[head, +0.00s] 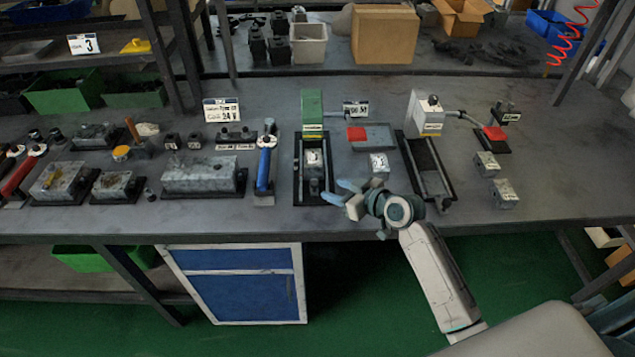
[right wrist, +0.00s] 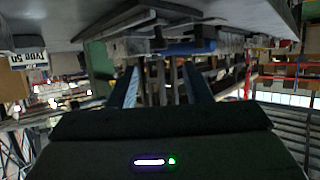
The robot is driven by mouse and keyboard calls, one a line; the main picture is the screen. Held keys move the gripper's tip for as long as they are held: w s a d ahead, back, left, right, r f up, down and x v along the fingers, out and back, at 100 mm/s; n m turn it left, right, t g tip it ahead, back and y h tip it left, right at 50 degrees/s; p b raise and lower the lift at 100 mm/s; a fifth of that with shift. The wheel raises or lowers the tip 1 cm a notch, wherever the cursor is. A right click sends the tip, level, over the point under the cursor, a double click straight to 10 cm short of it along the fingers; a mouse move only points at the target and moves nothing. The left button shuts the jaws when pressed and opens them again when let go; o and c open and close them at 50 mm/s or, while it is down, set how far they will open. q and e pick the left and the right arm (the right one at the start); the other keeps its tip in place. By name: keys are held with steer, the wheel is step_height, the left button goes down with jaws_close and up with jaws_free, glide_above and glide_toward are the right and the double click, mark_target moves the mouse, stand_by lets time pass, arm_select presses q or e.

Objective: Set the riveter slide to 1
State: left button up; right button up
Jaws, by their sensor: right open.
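A green upright machine (head: 312,112) stands over a dark rail frame (head: 298,185). A grey block with a small white label (head: 314,158) sits in that frame. To the right, a grey machine with a dark knob (head: 428,119) stands at the back of a second rail frame (head: 431,168). The labels are too small to tell which is the riveter, and I cannot read a slide position. My right gripper (head: 341,191) is open and empty, at the front right of the green machine's frame. Its spread fingers also show in the right wrist view (right wrist: 165,85). My left gripper is not in view.
A loose grey block (head: 379,165) lies just behind my right gripper, near a grey tray with a red patch (head: 372,137). Two small blocks (head: 496,179) lie further right. A blue-handled tool (head: 265,165) stands left of the green machine. The bench's right end is clear.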

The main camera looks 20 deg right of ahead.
mark_target(316, 183)
steer(key=p+x, duration=0.1)
steer(key=x, duration=0.6)
steer(key=shift+w+a+f, duration=0.15)
steer(key=shift+w, duration=0.2)
steer(key=shift+c, duration=0.3)
